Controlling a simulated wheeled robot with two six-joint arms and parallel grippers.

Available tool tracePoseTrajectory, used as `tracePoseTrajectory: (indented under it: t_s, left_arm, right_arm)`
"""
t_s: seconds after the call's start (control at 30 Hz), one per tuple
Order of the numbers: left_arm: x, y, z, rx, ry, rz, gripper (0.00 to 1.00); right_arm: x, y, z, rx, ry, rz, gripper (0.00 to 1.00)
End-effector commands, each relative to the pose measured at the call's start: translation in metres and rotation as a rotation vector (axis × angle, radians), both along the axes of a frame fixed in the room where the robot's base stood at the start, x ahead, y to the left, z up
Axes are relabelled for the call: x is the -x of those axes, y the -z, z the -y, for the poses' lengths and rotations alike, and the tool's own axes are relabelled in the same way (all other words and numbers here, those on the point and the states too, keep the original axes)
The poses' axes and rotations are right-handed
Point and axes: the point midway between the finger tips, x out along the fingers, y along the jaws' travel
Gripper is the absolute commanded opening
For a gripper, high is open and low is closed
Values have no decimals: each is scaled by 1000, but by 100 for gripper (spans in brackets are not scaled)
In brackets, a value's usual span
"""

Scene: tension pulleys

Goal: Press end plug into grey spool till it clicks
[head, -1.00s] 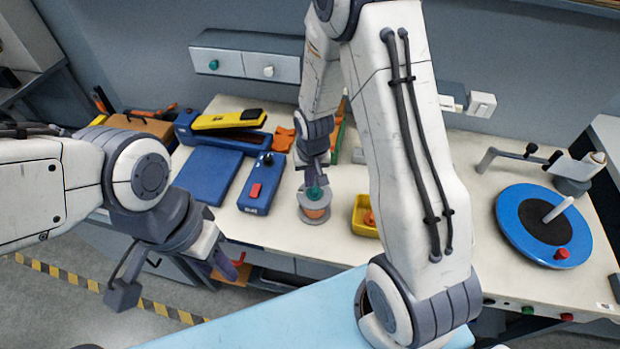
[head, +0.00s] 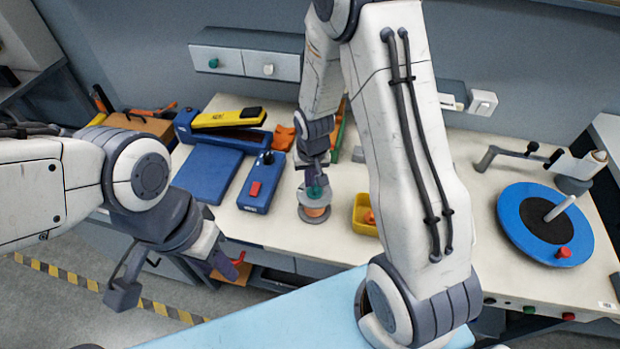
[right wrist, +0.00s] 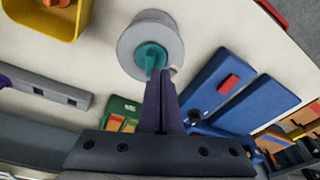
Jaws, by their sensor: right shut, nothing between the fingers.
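The grey spool (head: 304,213) stands upright on the white table, with a copper-orange band between its flanges. The teal end plug (head: 315,191) is at the centre of its top; the right wrist view shows the plug (right wrist: 151,57) inside the round grey flange (right wrist: 173,45). My right gripper (head: 310,178) points down over the spool. Its fingers (right wrist: 162,72) are shut together, with their tips at the plug and nothing gripped. How deep the plug sits cannot be told. My left gripper (head: 180,281) is open and empty, off the table's front edge at the left.
A yellow bin (head: 363,227) with an orange part stands just right of the spool. A blue device with a red button (head: 255,189) is to its left. A blue turntable disc (head: 516,232) lies at the right. A light blue surface (head: 270,312) is in front.

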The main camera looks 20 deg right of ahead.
Motion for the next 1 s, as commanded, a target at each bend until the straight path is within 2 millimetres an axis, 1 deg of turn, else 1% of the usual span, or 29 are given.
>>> tracePoseTrajectory:
  t_s: [0.33, 0.47, 1.0]
  left_arm:
    - [0, 0, 0, 0, 0, 0, 40]
    - [0, -2, 0, 0, 0, 0, 40]
    - [0, -38, 0, 0, 0, 0, 40]
  right_arm:
    - [2, 2, 0, 0, 0, -6, 0]
    - [2, -1, 0, 0, 0, -6, 0]
    - [1, -45, 0, -1, 1, -2, 0]
